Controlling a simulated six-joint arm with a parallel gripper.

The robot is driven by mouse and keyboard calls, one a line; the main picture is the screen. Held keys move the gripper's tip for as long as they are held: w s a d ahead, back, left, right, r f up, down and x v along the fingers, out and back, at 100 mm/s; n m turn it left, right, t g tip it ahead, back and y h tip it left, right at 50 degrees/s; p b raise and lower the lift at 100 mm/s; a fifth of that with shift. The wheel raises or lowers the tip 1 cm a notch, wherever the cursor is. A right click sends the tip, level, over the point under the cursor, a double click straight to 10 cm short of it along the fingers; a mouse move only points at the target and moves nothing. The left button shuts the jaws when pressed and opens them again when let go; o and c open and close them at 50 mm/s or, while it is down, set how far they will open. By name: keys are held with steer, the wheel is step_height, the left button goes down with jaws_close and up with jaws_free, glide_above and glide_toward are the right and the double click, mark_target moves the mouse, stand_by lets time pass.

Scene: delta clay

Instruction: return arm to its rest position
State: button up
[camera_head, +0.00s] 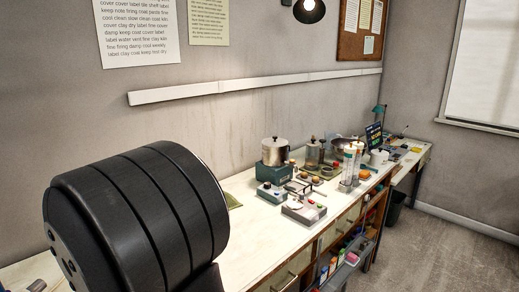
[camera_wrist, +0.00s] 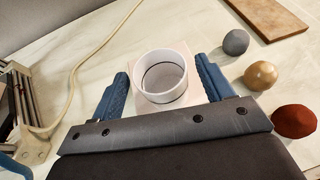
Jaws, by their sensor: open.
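My gripper (camera_wrist: 162,68) shows in the wrist view with its two blue fingers spread wide apart. A white round ring or shallow cup (camera_wrist: 140,65) with a grey inside sits on a pale square tile (camera_wrist: 148,104). It appears between the fingers, with a gap on each side, and neither finger touches it. How high the gripper is above it is hard to tell. In the head view a black rounded link of my own arm fills the lower left, and the gripper is not in sight there.
Grey (camera_wrist: 236,42), tan (camera_wrist: 261,75) and dark red balls (camera_wrist: 294,121) lie right of the gripper, near a brown board (camera_wrist: 268,16). A metal frame (camera_wrist: 24,110) and cable (camera_wrist: 84,62) are left. Pots (camera_head: 275,150) and cylinders (camera_head: 348,165) crowd the bench farther along.

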steer(key=x, duration=0.2)
steer(key=shift+w+a+f, duration=0.1)
steer(key=shift+w+f, duration=0.1)
step_height(320, 180, up, 8)
steer(key=w+d+f+m+t+h, duration=0.1)
steer(key=w+d+f+m+h, duration=0.15)
steer(key=w+d, duration=0.45)
steer(key=w+d+f+m+t+h, duration=0.1)
steer(key=w+d+m+h, duration=0.15)
steer(key=w+d, duration=0.4)
steer(key=w+d+f+m+h, duration=0.1)
steer(key=w+d+f+h, duration=0.1)
steer(key=d, duration=0.4)
steer(key=w+d+f+m+h, duration=0.1)
steer(key=w+d+m+h, duration=0.1)
steer(key=d, duration=0.5)
steer(key=w+d+f+m+h, duration=0.1)
steer(key=w+d+f, duration=0.1)
steer(key=w+d, duration=0.2)
steer(key=shift+w+d+f+m+h, duration=0.1)
steer(key=shift+d+m+h, duration=0.05)
steer(key=shift+d, duration=0.45)
steer(key=shift+w+d+f+m+h, duration=0.1)
steer(key=shift+w+d, duration=0.05)
steer(key=shift+d, duration=0.4)
steer(key=shift+w+d+f+m+h, duration=0.1)
steer(key=shift+d+m+h, duration=0.05)
steer(key=shift+d, duration=0.45)
